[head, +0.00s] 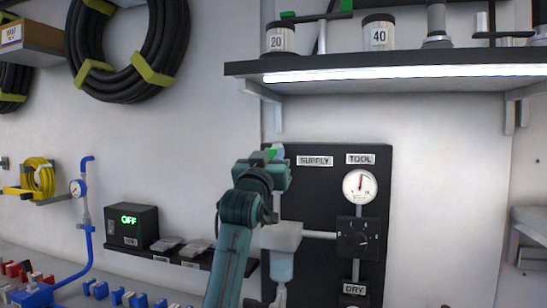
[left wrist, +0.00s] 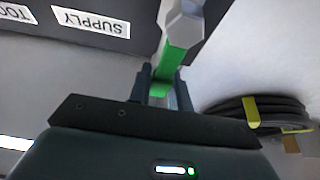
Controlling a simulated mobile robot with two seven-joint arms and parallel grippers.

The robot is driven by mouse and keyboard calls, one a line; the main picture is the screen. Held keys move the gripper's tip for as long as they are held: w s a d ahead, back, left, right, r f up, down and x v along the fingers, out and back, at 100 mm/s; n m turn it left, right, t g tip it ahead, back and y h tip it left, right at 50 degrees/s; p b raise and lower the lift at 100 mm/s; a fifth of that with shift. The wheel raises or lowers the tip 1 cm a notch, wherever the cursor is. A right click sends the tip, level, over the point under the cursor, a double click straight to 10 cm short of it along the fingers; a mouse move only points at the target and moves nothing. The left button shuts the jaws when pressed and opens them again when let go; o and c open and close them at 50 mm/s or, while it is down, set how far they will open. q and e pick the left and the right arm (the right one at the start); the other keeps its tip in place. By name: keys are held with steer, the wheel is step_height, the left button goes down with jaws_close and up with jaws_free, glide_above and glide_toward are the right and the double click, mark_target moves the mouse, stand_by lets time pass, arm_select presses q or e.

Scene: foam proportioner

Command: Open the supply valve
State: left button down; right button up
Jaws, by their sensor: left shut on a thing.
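The supply valve has a green handle (left wrist: 172,62) and a light grey hub (left wrist: 182,18), both seen close up in the left wrist view. In the head view only a bit of the green handle (head: 271,154) shows above my arm, at the upper left of the black panel (head: 308,205), left of the "SUPPLY" label (head: 315,161). My left gripper (left wrist: 163,85) is shut on the green handle, with one finger on each side of it. In the head view my left gripper (head: 277,170) hides most of the valve. My right gripper is not in view.
A gauge (head: 361,186) and a dark regulator (head: 358,238) sit right of the valve. A shelf (head: 400,72) with jars hangs above. A black box (head: 132,226) reading "OFF" stands left. A coiled black hose (head: 160,50) hangs upper left.

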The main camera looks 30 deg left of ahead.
arm_select(q)
steer(key=c, duration=1.3)
jaws_free()
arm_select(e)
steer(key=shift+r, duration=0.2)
arm_select(q)
steer(key=shift+s, duration=0.1)
steer(key=shift+s+d+f, duration=0.1)
steer(key=shift+s+f, duration=0.1)
steer(key=shift+s, duration=0.05)
steer(key=b+v, duration=0.3)
steer(key=v, duration=0.9)
steer(key=shift+s, duration=0.25)
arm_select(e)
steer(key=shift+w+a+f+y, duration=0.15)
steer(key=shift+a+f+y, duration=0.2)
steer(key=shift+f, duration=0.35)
